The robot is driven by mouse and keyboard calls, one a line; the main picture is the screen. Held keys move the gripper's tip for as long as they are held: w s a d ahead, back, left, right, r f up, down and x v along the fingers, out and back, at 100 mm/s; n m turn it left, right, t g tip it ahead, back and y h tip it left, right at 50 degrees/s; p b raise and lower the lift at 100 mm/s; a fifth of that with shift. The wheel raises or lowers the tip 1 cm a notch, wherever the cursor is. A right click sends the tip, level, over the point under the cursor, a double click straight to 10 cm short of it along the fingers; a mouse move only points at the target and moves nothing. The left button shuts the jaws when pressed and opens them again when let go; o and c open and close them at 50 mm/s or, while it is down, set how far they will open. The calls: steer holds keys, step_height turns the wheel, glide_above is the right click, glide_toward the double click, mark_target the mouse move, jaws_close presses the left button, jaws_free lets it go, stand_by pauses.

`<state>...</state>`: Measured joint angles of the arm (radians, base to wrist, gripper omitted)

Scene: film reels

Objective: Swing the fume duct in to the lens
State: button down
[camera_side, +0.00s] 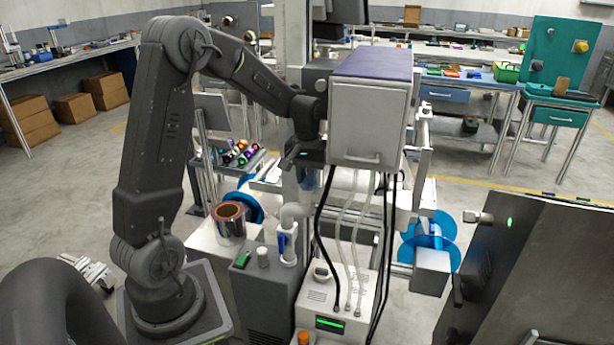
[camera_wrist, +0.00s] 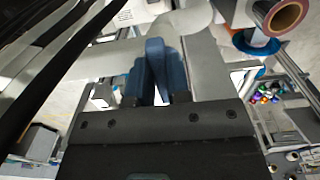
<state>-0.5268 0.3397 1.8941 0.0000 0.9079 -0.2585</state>
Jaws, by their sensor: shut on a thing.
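The fume duct (camera_side: 292,213) is a pale grey pipe with a rounded elbow, standing in front of the white machine in the side view. My gripper (camera_side: 308,180) points down just above it. In the wrist view, my blue fingers (camera_wrist: 160,62) reach over pale grey pipework (camera_wrist: 206,65) and are shut on what looks like the duct. The exact contact is hidden by the fingers. I cannot make out the lens; the white housing (camera_side: 368,122) with a purple top hides much of the area beside my gripper.
Black and clear hoses (camera_side: 354,235) hang from the housing to a white unit (camera_side: 335,310). A film roll (camera_side: 230,222) stands left of the duct. A blue reel (camera_side: 428,240) is at the right. A dark metal cabinet (camera_side: 540,270) fills the lower right. Open floor lies behind.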

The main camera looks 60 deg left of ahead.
steer(key=shift+w+d+n, duration=0.1)
steer(key=shift+n, duration=1.4)
steer(key=c, duration=1.1)
jaws_free()
step_height(320, 180, up, 14)
steer(key=shift+f, duration=0.1)
steer(key=shift+c, duration=0.3)
